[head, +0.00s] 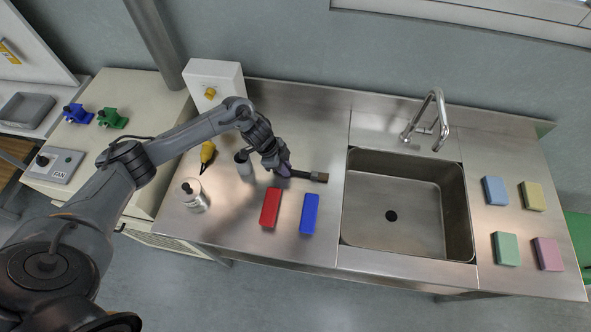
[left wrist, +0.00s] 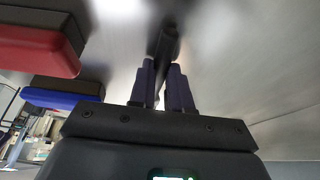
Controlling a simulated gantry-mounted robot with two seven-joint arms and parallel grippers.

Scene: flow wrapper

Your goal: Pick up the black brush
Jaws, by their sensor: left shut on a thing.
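The black brush (head: 314,176) is a dark, slim thing with a brownish end, over the steel counter left of the sink in the head view. My left gripper (head: 285,171) is at its left end, with the brush sticking out to the right. In the left wrist view, the two purple-grey fingers of my left gripper (left wrist: 166,85) are closed on the dark brush (left wrist: 166,42). The gripped part is partly hidden by the fingers. I cannot tell whether the brush touches the counter. My right gripper is not in view.
A red block (head: 270,207) and a blue block (head: 309,213) lie just in front of the brush. The sink (head: 352,205) is to the right, with several coloured sponges beyond.

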